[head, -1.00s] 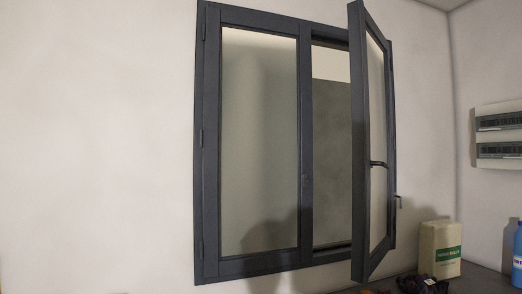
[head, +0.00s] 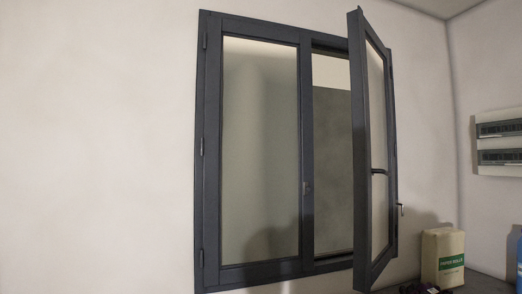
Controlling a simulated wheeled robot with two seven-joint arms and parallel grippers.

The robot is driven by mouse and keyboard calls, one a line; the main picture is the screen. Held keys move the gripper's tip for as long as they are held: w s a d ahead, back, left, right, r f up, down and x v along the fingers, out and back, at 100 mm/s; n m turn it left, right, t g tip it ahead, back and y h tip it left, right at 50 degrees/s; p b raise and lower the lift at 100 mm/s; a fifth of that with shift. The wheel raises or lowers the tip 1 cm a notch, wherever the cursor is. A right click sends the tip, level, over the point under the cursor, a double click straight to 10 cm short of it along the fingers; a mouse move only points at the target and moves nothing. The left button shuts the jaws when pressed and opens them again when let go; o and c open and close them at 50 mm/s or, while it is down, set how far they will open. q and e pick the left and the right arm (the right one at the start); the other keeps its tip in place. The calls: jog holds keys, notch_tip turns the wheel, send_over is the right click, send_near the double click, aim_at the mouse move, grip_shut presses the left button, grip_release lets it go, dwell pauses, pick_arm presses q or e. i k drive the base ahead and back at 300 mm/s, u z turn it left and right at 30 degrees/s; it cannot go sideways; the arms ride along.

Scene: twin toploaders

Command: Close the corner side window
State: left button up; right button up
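The window has a dark grey frame on the pale wall, with two sashes side by side. The left sash (head: 260,150) is shut in the frame. The right sash (head: 366,150), on the side toward the room corner, stands open and swings out into the room. The gap (head: 332,160) between the frame's middle post and the open sash is clear. Neither of my grippers is in view.
A paper sack (head: 443,257) with a green label stands at the lower right. A blue bottle (head: 519,262) is cut off at the right edge. Dark small items (head: 420,288) lie on a surface below the window. A panel box (head: 499,143) hangs on the right wall.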

aim_at(375, 227)
jog(key=k, duration=1.3)
jog(key=z, duration=0.7)
jog(key=i, duration=1.8)
jog(key=u, duration=0.6)
